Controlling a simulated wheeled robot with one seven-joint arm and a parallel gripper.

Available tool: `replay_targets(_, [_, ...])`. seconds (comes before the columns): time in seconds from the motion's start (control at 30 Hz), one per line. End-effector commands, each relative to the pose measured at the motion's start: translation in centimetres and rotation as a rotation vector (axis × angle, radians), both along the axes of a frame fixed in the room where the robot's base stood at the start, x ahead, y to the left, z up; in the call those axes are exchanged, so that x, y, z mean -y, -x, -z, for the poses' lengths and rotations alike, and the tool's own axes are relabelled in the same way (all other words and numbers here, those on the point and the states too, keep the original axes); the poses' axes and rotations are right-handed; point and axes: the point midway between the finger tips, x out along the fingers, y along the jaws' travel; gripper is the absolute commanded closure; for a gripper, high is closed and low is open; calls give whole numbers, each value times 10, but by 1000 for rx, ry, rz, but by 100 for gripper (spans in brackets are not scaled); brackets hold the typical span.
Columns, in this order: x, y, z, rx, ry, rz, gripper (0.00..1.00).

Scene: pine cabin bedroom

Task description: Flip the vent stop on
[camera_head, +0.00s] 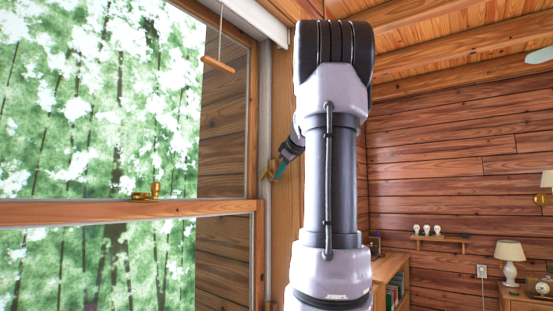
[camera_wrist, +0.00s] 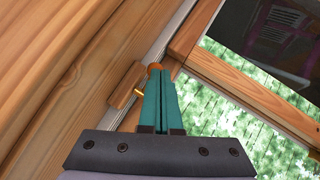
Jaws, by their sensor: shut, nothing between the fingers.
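The vent stop appears to be a small wooden piece (camera_head: 268,171) on the window's right side frame in the head view. In the wrist view it shows as a wooden block (camera_wrist: 124,84) on the frame, with a short brass pin (camera_wrist: 139,92) beside it. My gripper (camera_head: 280,170) has teal fingers, shut with nothing between them. Its tips are right beside the vent stop in the head view. In the wrist view my gripper (camera_wrist: 161,78) lies just right of the block and pin. Its fingers hide part of that area, and I cannot tell whether they touch it.
A window rail (camera_head: 100,211) carries a brass latch (camera_head: 147,193). A wooden pull handle (camera_head: 218,64) hangs on a cord before the glass. A bookcase (camera_head: 391,270), a wall shelf (camera_head: 438,238) and a table lamp (camera_head: 510,262) stand to the right. My arm blocks the middle.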

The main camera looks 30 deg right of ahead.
Motion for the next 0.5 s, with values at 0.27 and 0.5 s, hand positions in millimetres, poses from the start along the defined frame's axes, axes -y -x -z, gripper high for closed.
replay_targets(0.27, [-3, -6, 19, -3, -3, -2, 100])
replay_targets(0.5, [-5, -14, 30, -2, -1, -1, 100])
